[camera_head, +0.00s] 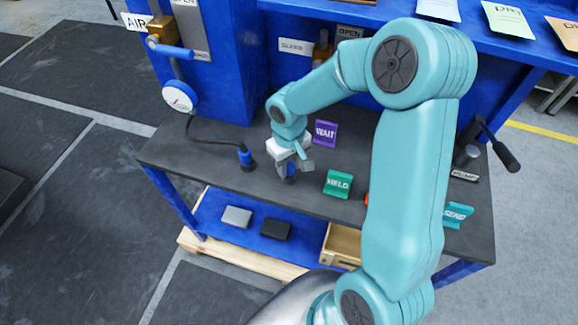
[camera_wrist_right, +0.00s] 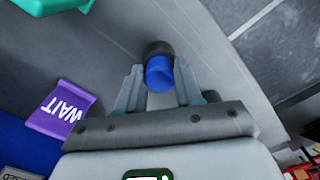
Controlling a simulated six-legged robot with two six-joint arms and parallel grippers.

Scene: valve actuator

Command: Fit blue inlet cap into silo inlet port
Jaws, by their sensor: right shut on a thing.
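My right gripper (camera_head: 289,167) points down over the front part of the dark bench top. It is shut on a small blue cap (camera_head: 291,179), mostly hidden by the fingers in the head view. In the right wrist view, the blue cap (camera_wrist_right: 159,74) sits between the fingertips (camera_wrist_right: 159,66), with a dark round part (camera_wrist_right: 159,48) at its far end. I cannot tell whether the cap touches the bench. I cannot make out the silo inlet port for sure in either view. My left gripper is not in view.
A blue plug (camera_head: 246,159) on a black hose stands left of the gripper. A purple WAIT sign (camera_head: 325,133) and a green HELD sign (camera_head: 338,184) stand to its right. A dark lever (camera_head: 497,150) is at the bench's right end.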

